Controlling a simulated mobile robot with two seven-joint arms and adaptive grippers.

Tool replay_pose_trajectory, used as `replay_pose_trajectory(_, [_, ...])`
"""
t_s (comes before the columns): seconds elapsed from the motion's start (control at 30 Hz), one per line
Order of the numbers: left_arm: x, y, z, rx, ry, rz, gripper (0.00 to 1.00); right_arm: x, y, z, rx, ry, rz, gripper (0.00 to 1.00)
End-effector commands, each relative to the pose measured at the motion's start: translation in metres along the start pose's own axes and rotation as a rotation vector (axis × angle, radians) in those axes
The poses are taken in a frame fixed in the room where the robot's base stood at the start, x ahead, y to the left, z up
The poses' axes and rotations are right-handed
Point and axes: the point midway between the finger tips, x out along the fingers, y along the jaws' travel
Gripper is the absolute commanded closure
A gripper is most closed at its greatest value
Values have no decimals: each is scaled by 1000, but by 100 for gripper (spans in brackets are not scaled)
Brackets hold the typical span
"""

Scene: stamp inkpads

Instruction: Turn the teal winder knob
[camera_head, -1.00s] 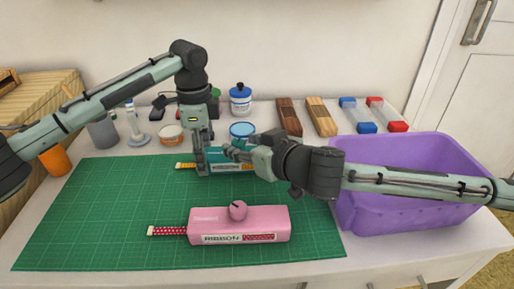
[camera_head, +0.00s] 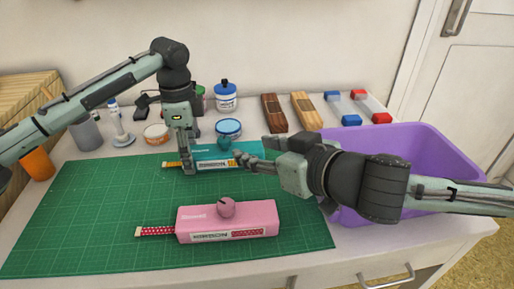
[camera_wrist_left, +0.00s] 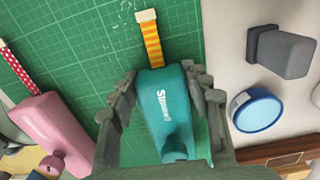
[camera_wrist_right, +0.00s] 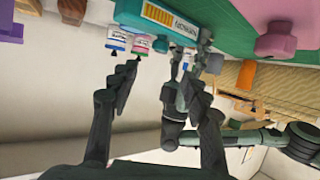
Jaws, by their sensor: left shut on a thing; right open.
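The teal ribbon box (camera_head: 212,153) lies on the green cutting mat, with a yellow striped ribbon at its left end. Its round teal winder knob (camera_head: 224,143) is on top; it also shows in the left wrist view (camera_wrist_left: 175,149). My left gripper (camera_head: 187,168) is shut on the teal box near its ribbon end, with a finger along each side (camera_wrist_left: 160,92). My right gripper (camera_head: 243,159) is open, just right of the knob, its fingers pointing left. In the right wrist view the teal box (camera_wrist_right: 130,14) is beyond its fingers (camera_wrist_right: 165,75), with nothing between them.
A pink ribbon box (camera_head: 228,222) with a pink knob lies nearer on the mat (camera_head: 80,220). A purple bin (camera_head: 440,150) stands at the right, under my right arm. Jars, a blue-lidded tub (camera_head: 228,127) and wooden blocks (camera_head: 274,112) line the back.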

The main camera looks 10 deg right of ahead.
Motion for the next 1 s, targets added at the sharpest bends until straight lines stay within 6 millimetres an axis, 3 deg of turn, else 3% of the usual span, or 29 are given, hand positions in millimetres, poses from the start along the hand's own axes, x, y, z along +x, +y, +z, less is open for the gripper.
replay_pose_trajectory(0.13, [0,0,0,0,0,0,84,2,-3,-3,-102,11,-21,52])
replay_pose_trajectory(0.27, [0,0,0,0,0,0,84,7,-10,-10,-362,43,-68,52])
replay_pose_trajectory(0.67, [0,0,0,0,0,0,84,22,-11,-13,-1526,207,-167,52])
replay_pose_trajectory(1.0, [0,0,0,0,1,0,84,22,17,-9,-2475,407,-138,52])
